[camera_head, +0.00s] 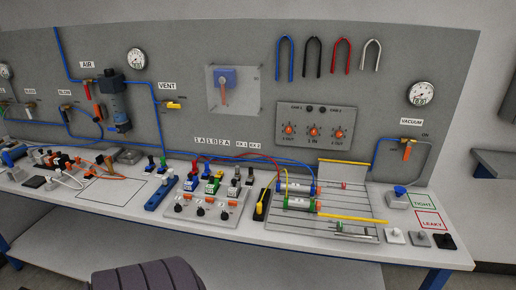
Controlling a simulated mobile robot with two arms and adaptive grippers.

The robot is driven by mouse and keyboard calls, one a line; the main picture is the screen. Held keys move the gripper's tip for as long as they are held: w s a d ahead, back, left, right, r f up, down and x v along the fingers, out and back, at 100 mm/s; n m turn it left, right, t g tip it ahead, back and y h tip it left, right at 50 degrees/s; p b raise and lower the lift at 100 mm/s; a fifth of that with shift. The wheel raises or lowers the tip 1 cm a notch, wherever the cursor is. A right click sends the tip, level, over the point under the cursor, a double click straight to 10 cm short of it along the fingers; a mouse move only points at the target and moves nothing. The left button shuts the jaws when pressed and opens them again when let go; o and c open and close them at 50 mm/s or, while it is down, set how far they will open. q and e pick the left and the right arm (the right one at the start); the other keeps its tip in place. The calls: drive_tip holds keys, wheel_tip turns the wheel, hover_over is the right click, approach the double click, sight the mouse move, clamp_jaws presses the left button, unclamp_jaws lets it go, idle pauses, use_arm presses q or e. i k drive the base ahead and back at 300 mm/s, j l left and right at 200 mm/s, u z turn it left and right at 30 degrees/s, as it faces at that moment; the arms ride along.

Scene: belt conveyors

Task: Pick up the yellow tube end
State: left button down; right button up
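Two yellow items could be the tube. A thin yellow tube (286,180) curves down beside the cylinders on the right part of the bench; its exact ends are too small to tell. A longer straight yellow bar (355,218) runs to the right from the cylinder with green ends (300,204). A cylinder with blue and red ends (297,188) lies just behind it. Neither of my grippers is in view.
A grey valve box (205,207) and a black and yellow block (262,205) stand left of the cylinders. Small square blocks (394,236) stand at the right front. A white outlined area (112,191) on the bench is mostly clear. A dark padded shape (148,276) is at the bottom.

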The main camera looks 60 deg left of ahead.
sight(259, 205)
drive_tip(key=i+u, duration=0.1)
drive_tip(key=u, duration=1.8)
